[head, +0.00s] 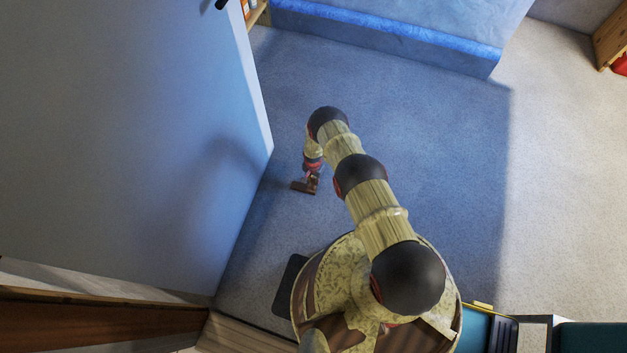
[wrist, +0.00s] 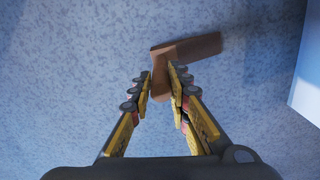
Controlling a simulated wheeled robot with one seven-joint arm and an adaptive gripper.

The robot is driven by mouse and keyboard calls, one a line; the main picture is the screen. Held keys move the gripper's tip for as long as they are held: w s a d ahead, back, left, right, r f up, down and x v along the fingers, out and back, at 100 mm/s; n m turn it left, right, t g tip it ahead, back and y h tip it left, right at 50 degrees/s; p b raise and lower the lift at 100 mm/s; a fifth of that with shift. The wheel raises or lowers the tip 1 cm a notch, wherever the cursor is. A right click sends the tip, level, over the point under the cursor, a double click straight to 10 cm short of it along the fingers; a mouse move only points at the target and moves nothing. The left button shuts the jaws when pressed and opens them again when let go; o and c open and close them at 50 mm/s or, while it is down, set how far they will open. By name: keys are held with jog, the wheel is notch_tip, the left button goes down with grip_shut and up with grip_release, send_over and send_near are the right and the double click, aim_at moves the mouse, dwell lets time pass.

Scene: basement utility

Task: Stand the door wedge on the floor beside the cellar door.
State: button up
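The door wedge (head: 303,187) is a brown, roughly L-shaped piece low near the carpet, a little right of the cellar door (head: 130,120). It also shows in the wrist view (wrist: 195,48), with one part between the fingers and a longer part reaching to the right beyond the fingertips. My gripper (head: 313,178) points down. In the wrist view its two fingers (wrist: 160,84) lie against both sides of the wedge, so it looks shut on it. I cannot tell whether the wedge touches the floor. The pale edge at right in the wrist view (wrist: 308,80) looks like the door.
The blue-lit carpet (head: 430,150) is clear around the gripper and to the right. A low wall or step (head: 390,35) stands at the back. A wooden piece of furniture (head: 611,38) is at the far right. The door's free edge is close to my gripper's left.

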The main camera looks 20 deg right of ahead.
jog(key=o, duration=0.3)
dwell(0.5)
notch_tip(320, 180, up, 12)
jog(key=p, duration=0.4)
jog(key=shift+r+p, duration=0.2)
jog(key=shift+p, duration=0.2)
